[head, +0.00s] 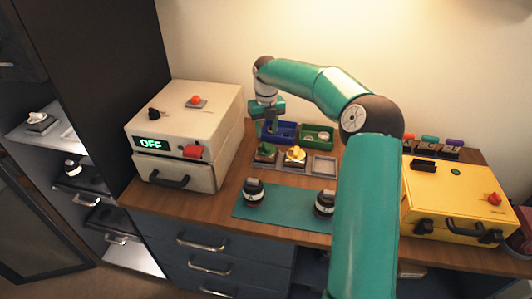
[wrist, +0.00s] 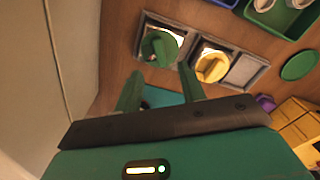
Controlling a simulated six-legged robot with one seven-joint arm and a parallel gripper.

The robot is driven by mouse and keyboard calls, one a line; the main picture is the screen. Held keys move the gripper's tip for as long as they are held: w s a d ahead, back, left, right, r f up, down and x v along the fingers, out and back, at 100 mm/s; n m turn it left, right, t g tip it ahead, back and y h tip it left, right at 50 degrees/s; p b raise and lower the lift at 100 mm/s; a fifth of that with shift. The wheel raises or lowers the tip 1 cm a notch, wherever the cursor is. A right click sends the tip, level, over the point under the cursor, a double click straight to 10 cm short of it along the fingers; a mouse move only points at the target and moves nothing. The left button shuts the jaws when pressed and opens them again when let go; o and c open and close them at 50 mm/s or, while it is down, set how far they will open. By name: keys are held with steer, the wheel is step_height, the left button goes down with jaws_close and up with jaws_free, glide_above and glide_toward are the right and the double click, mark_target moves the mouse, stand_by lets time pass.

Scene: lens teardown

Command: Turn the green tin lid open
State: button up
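The green tin lid (head: 265,152) sits on the left square of a grey holder on the wooden counter. In the wrist view the green lid (wrist: 160,47), with a raised grip across it, lies just beyond my fingertips, on a silvery square. My gripper (head: 271,125) hangs above and behind it, pointing down. In the wrist view my gripper (wrist: 160,88) has its two green fingers apart with nothing between them. I cannot tell the exact height gap to the lid. A yellow lid (wrist: 212,65) sits on the neighbouring square.
The third square (head: 323,166) is empty. A blue bin (head: 282,130) and a green bin (head: 318,136) stand close behind. A white box (head: 180,135) reading OFF stands left, a yellow case (head: 450,205) right. Dark jars (head: 253,191) stand on the teal mat (head: 288,213) in front.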

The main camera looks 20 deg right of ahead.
mark_target(265, 147)
step_height(265, 147, up, 6)
stand_by(0.6)
stand_by(0.9)
steer(key=s+a+r+m+t+h, duration=0.1)
steer(key=s+a+r+m, duration=0.45)
steer(key=s+m, duration=0.3)
steer(key=s+a+r+m+t+h, duration=0.15)
steer(key=s+a+r+m, duration=0.25)
steer(key=s+a+m, duration=0.4)
steer(key=s+f+m+t+y, duration=0.2)
steer(key=s+f+m+t, duration=0.1)
steer(key=s+m, duration=1.6)
steer(key=shift+s+f, duration=0.15)
steer(key=shift+s, duration=1.05)
